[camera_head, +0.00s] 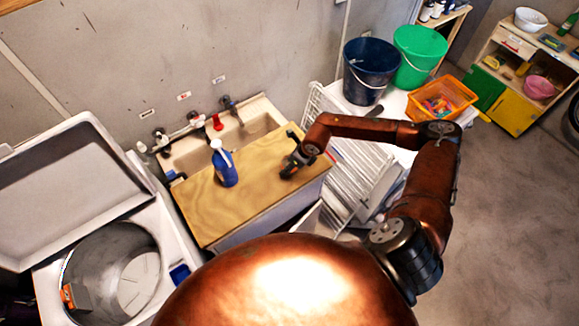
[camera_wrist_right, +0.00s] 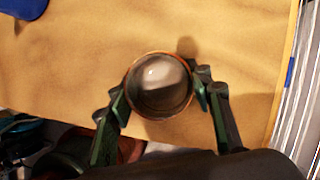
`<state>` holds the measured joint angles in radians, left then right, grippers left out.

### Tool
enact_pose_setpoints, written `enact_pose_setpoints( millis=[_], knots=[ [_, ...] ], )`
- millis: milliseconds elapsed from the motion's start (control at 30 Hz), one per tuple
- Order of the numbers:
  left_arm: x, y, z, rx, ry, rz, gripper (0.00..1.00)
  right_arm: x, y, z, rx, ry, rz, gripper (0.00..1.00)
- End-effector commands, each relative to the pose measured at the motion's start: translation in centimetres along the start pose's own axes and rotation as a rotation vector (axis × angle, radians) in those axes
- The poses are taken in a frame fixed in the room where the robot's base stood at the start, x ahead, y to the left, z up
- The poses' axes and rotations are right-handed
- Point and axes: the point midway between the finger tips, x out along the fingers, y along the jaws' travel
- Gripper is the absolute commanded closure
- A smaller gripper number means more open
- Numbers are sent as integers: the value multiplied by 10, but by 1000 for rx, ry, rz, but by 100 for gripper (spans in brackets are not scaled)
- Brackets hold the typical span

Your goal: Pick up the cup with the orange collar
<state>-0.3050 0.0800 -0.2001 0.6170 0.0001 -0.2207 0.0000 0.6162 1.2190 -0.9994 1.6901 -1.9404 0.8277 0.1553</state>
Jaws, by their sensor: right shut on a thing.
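The cup with the orange collar (camera_wrist_right: 159,84) is seen from above in the right wrist view, its round mouth edged by a thin orange-brown rim. My right gripper (camera_wrist_right: 160,98) is shut on it, with one finger on each side of the cup. In the head view my right gripper (camera_head: 291,164) is at the right part of the wooden board, and the cup is hard to make out there. Whether the cup's base touches the board cannot be told. My left gripper is not in view.
A blue bottle with a white top (camera_head: 224,165) stands on the wooden board (camera_head: 205,212), left of my right gripper. A sink with taps lies behind the board. A white drying rack (camera_head: 350,165) is close on the right. An open washing machine (camera_head: 115,270) is at left.

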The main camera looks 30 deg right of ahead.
Motion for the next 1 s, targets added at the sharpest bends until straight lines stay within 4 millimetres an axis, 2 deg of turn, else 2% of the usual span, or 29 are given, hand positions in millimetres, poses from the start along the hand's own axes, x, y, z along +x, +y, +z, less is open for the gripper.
enact_pose_setpoints(
  millis=[133, 400, 567, 700, 967, 1000],
  knots=[
    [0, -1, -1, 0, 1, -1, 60, 0, 0, 0, 0, 0, 0, 70],
    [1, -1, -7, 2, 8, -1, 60, -1, 0, 0, 0, 0, -1, 70],
    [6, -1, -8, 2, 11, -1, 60, -10, 0, 5, 0, -3, -1, 70],
    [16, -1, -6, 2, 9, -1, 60, -29, 0, 13, -3, -4, -2, 70],
    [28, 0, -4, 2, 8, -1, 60, -98, 34, -2, -6, 0, -3, 70],
    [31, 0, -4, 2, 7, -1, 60, -105, 41, -8, -6, 1, -1, 70]
  ],
)
